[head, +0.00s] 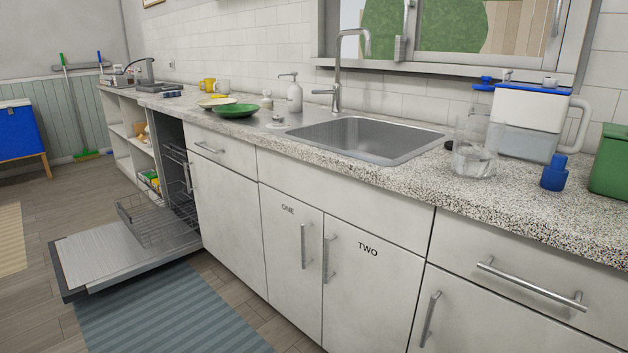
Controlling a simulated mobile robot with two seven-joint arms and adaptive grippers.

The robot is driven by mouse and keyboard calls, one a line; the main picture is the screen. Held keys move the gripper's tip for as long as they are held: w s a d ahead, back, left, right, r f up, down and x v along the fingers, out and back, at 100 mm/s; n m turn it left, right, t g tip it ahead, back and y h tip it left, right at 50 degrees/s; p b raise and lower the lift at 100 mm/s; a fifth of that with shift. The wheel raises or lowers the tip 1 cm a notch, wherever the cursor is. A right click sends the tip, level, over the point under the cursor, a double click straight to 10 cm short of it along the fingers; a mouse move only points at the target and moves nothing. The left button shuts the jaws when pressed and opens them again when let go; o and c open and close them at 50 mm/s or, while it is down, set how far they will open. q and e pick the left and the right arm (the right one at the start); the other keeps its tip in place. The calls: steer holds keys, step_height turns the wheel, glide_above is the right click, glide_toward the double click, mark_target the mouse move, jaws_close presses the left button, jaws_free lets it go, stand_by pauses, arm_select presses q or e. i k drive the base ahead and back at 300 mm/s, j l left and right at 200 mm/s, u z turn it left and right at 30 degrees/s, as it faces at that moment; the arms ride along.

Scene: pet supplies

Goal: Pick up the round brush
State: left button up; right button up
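I cannot make out a round brush for certain. A small pale round item (277,121) lies by the left rim of the sink, too small to identify. A small dark item (448,145) sits at the sink's right end beside a clear glass jar (474,158), and its shape is unclear. A small white item (267,98) stands left of the soap dispenser (295,94). Neither of my grippers is in view.
The speckled counter (400,178) holds the sink (365,137), a green plate (236,111), a white-and-blue container (522,115), a blue bottle (553,174) and a green box (609,162). The open dishwasher door (120,255) and its rack jut over the floor at left.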

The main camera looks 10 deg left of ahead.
mark_target(268, 101)
steer(key=i+j+u, duration=0.1)
steer(key=i+u, duration=0.3)
steer(key=i+l+u, duration=0.1)
steer(key=i+u, duration=0.3)
steer(key=i, duration=0.2)
